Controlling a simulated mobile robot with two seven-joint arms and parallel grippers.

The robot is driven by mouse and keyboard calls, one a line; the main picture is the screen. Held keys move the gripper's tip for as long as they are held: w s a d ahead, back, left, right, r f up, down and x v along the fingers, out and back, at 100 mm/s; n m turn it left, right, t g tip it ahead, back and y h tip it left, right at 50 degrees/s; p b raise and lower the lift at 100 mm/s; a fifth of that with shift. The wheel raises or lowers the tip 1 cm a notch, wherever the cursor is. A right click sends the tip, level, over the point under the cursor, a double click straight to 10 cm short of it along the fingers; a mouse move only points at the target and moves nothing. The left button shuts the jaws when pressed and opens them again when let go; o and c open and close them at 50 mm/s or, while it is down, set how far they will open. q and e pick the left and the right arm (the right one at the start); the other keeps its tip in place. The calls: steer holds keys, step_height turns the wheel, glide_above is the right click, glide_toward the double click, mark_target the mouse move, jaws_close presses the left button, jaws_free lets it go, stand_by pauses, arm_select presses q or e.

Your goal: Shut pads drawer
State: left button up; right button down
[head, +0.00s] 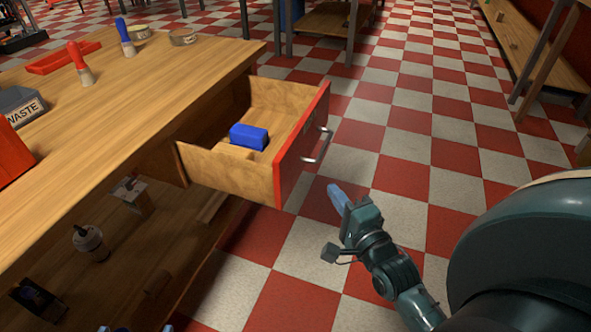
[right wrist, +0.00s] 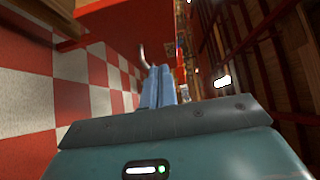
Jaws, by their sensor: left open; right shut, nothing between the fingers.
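The pads drawer (head: 301,150) has a red front and wooden sides and stands pulled out from the workbench. It holds a blue block (head: 249,137) and a light wooden block (head: 236,153). Its metal handle (head: 318,146) is on the red front. My right gripper (head: 335,192) is shut and empty, outside the drawer, below and right of the handle in the head view. In the right wrist view its blue fingers (right wrist: 159,75) point towards the handle (right wrist: 142,54) and red front (right wrist: 120,28). Only the tips of my left gripper (head: 136,328) show at the bottom edge, apart.
The wooden workbench (head: 150,85) carries a red tray (head: 62,58), a red-handled brush (head: 80,62), a blue-handled brush (head: 125,38) and a waste box (head: 20,105). A bottle (head: 90,242) stands on the lower shelf.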

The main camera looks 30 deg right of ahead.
steer(key=b, duration=0.2)
glide_toward(293, 155)
steer(key=w+d, duration=0.3)
arm_select(q)
steer(key=shift+w+d+m+t+h, duration=0.25)
steer(key=shift+w+t+h, duration=0.2)
steer(key=shift+t, duration=0.45)
arm_select(e)
steer(key=shift+w+a, duration=1.25)
steer(key=shift+w, duration=0.15)
arm_select(q)
steer(key=shift+a, duration=0.2)
arm_select(e)
steer(key=shift+w+r, duration=0.1)
